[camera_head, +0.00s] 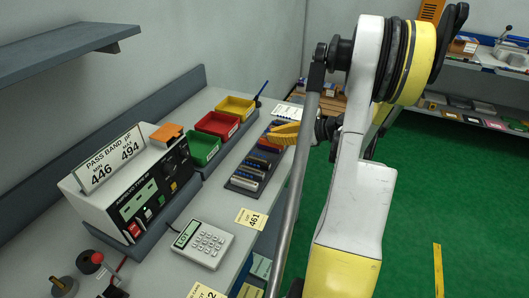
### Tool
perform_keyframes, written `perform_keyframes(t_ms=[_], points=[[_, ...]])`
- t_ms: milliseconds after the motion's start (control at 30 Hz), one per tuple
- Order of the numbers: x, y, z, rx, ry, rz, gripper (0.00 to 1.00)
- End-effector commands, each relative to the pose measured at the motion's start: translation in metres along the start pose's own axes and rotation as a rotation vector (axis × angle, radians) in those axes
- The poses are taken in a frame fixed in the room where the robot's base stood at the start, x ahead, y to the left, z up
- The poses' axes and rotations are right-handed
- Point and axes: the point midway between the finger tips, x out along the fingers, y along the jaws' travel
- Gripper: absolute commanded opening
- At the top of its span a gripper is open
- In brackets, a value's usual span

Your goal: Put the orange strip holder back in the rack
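The rack (231,184) is a dark tray on the bench, with several dark, blue and pale strip holders lying across it. An orange-red strip (270,144) shows at its far end, partly hidden by my gripper. A flat orange piece (167,132) lies on top of the white instrument; I cannot tell which of the two is the orange strip holder. My gripper (278,134) has yellow ribbed fingers and is over the far end of the rack. Its fingers overlap in this view, so its opening and any contact are unclear.
Green (205,146), red (218,123) and yellow (236,106) bins stand left of the rack. The white instrument (130,185) and a calculator (202,243) are nearer. A grey shelf (60,50) juts from the wall. Green floor (460,200) is open at right.

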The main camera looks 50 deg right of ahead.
Motion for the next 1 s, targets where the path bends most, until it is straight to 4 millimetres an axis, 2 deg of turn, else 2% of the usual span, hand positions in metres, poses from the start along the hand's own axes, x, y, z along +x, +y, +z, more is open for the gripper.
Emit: perform_keyframes(t_ms=[33, 100, 200, 333, 567, 933, 1000], points=[[0.014, 0.002, -0.004, -0.002, 0.0, 0.003, 0.0], [0.025, 0.004, -0.006, -0.002, 0.0, 0.002, 0.0], [0.034, 0.005, -0.006, -0.001, 0.0, 0.0, 0.0], [0.039, 0.005, -0.012, 0.0, 0.0, -0.001, 0.0], [0.052, 0.004, -0.043, 0.0, 0.0, -0.002, 0.0], [0.053, 0.005, -0.046, 0.0, 0.0, -0.002, 0.0], [0.052, 0.005, -0.045, 0.0, 0.0, -0.002, 0.23]])
